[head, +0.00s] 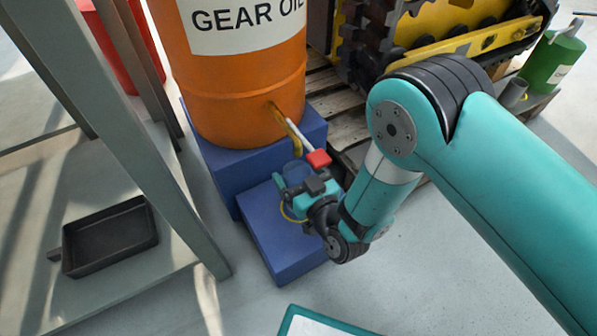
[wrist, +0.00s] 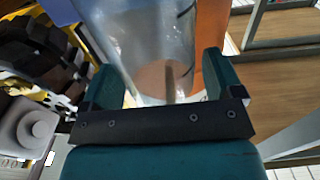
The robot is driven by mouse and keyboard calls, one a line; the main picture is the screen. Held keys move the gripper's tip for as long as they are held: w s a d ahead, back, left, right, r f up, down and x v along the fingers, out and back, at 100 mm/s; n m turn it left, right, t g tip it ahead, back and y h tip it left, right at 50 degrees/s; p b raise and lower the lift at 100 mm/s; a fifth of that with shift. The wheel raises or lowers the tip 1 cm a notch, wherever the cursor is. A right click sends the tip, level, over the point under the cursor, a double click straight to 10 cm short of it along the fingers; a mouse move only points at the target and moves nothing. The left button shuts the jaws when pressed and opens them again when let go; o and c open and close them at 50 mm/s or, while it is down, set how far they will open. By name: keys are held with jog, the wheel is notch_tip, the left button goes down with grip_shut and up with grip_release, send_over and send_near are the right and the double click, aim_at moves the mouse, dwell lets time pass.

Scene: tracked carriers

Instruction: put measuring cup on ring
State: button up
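The measuring cup (wrist: 150,40) is clear and stands between the two fingers of my gripper (wrist: 165,80) in the wrist view, filling the gap between them. A brownish patch shows near its bottom; I cannot tell whether it is liquid. In the head view the cup (head: 296,172) is a small bluish shape beside my gripper (head: 295,184), just below the drum's tap, partly hidden by the gripper. A thin yellow ring (head: 288,213) shows on the lower blue block (head: 283,250), partly covered by my gripper.
An orange gear oil drum (head: 240,90) stands on the taller blue block (head: 218,172). Its tap has a red end (head: 318,158) close above my gripper. A black tray (head: 110,237) lies on a grey shelf at left. A tracked machine (head: 430,25) stands behind.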

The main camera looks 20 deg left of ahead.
jog(key=shift+r, duration=0.25)
jog(key=b+v, duration=0.6)
jog(key=v, duration=0.6)
jog(key=shift+b, duration=0.35)
